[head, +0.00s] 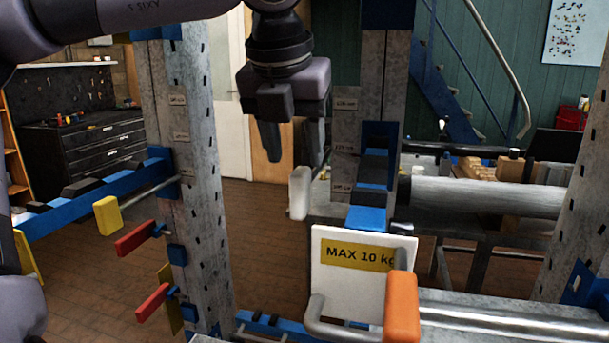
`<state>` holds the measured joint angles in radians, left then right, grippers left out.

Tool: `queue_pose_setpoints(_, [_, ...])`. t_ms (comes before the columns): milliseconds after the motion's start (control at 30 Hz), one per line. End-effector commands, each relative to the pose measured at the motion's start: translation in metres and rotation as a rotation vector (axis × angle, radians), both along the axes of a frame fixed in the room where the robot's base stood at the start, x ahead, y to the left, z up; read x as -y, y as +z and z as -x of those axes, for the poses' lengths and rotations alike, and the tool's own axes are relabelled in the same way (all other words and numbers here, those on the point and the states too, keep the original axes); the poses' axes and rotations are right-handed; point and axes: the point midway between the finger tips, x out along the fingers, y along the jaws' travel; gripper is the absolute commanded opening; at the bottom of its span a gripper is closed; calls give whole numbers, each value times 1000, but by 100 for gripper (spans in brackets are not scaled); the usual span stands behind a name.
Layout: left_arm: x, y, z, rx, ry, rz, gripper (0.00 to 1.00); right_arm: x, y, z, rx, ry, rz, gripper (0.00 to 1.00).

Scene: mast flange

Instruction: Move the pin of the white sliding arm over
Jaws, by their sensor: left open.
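A white handle (300,192) stands upright at mid-picture, just left of the grey post with the blue bracket (372,183). It looks like the grip of the white sliding arm's pin. The pin's shaft and hole are not clearly visible. My left gripper (294,148) hangs pointing down from the top, open, with nothing between its fingers. Its fingertips appear just above the white handle, apart from it; the depth between them is hard to judge. My right gripper is not in view.
A white "MAX 10 kg" plate (350,270) and an orange handle (402,305) stand in front, lower right. Two red handles (136,239) and a yellow one (108,215) stick out by the left perforated post (200,180). A thick metal bar (487,197) runs right.

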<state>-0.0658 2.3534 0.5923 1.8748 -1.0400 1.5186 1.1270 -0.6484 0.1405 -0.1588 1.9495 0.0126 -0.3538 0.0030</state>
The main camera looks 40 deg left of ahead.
Motion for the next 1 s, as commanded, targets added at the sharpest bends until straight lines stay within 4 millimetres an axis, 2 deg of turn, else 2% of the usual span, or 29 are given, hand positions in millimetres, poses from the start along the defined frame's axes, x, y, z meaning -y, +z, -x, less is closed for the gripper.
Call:
queue_pose_setpoints(100, [-4, -20, -6, -7, 0, 5, 49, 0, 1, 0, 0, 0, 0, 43])
queue_pose_setpoints(300, [-9, -44, -16, -3, -1, 6, 49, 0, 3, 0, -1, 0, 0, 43])
queue_pose_setpoints(433, [-10, -52, -18, -2, -1, 6, 49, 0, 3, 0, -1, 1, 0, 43])
queue_pose_setpoints(700, [-11, -53, -19, -1, -1, 5, 49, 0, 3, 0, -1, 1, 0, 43])
queue_pose_setpoints(833, [-11, -53, -19, -1, -1, 6, 7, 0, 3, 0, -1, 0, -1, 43])
queue_pose_setpoints(867, [-11, -53, -19, -1, -1, 6, 0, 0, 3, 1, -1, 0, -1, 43])
queue_pose_setpoints(1000, [-10, -53, -19, 0, -1, 6, 0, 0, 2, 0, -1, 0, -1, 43])
